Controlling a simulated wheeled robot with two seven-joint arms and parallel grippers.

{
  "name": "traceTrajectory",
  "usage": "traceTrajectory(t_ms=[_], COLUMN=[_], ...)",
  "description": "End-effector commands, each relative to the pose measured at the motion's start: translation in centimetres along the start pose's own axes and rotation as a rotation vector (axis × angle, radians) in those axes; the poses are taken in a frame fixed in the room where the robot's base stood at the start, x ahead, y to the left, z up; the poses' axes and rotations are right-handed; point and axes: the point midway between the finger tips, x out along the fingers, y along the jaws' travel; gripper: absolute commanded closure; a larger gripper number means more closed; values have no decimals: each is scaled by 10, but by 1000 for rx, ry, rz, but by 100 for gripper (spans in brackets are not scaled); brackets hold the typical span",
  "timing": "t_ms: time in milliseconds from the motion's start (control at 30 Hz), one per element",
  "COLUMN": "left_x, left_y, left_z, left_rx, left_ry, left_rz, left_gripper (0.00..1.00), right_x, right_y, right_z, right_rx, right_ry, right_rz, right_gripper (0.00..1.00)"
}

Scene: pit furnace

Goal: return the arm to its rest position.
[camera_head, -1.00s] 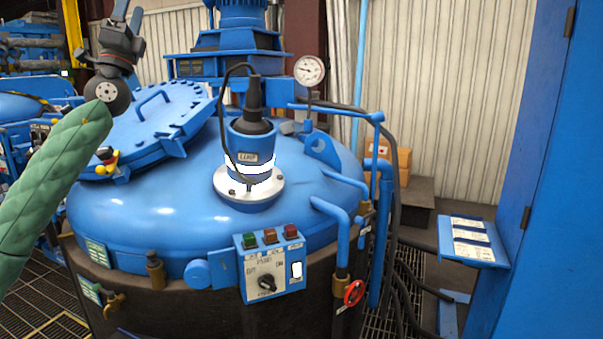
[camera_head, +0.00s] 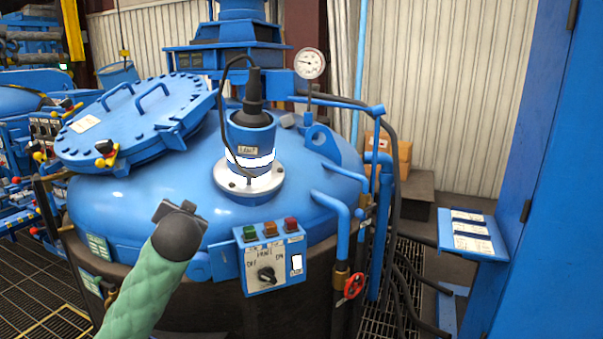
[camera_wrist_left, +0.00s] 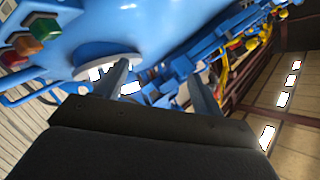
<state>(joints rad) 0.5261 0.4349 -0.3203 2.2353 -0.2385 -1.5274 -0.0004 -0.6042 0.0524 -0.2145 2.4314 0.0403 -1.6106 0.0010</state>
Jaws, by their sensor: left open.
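My left arm (camera_head: 150,284), in a green padded sleeve, comes in from the lower left of the head view. Its dark wrist end stands in front of the blue furnace vessel (camera_head: 120,205), left of the control box (camera_head: 272,262). The gripper's fingers are hidden behind the wrist there. In the left wrist view my left gripper (camera_wrist_left: 160,84) has its two fingers spread, with nothing between them. The same view shows the control box's buttons (camera_wrist_left: 25,44) at the upper left. My right gripper is not in view.
A hinged blue lid (camera_head: 135,125) stands tilted on the vessel's left. A pressure gauge (camera_head: 309,63), pipes and a red valve wheel (camera_head: 354,286) are at the right. A blue shelf with papers (camera_head: 471,238) is further right. Grated floor (camera_head: 30,275) lies at lower left.

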Motion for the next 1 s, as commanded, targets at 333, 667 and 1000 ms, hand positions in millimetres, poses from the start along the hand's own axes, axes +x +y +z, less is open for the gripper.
traceTrajectory(t_ms=[333, 667, 1000], left_x=[-57, -120, -186], left_y=[122, 198, 252], left_z=[108, 193, 285], left_rx=[-58, -127, -187], left_ry=[-180, -304, -478], left_rz=[350, 558, 668], left_gripper=[31, 31, 31], right_x=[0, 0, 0], right_y=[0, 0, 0], right_z=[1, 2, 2], right_rx=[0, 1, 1], right_ry=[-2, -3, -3], right_rz=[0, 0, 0], right_gripper=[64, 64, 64])
